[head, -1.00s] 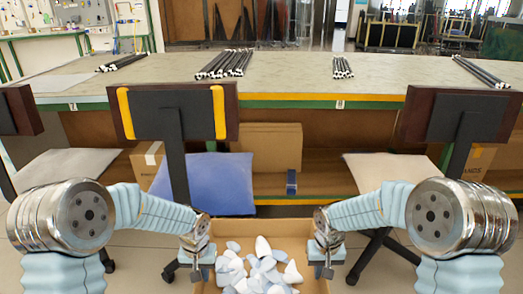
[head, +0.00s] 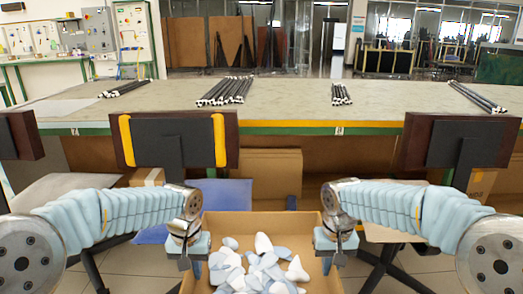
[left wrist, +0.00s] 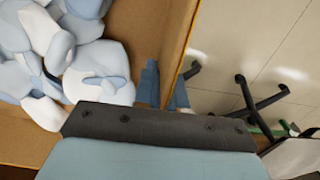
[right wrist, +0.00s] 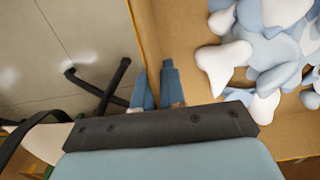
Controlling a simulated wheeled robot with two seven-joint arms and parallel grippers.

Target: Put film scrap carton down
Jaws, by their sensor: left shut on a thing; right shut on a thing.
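The film scrap carton (head: 255,222) is an open brown box in the lower middle of the head view, filled with white and pale blue scraps (head: 262,268). My left gripper (head: 190,270) is shut on its left wall. In the left wrist view, the blue fingers (left wrist: 165,88) straddle the carton wall (left wrist: 181,45). My right gripper (head: 335,262) is shut on the right wall. In the right wrist view, its fingers (right wrist: 157,88) sit either side of that wall (right wrist: 142,40). The carton's underside is out of sight.
A long workbench (head: 290,112) with several bundles of black rods (head: 226,90) stands ahead. Dark chair backs (head: 175,140) stand between me and it, at left and right. Chair legs (right wrist: 105,95) reach near the carton. A closed brown box (head: 272,165) sits on the shelf below the bench.

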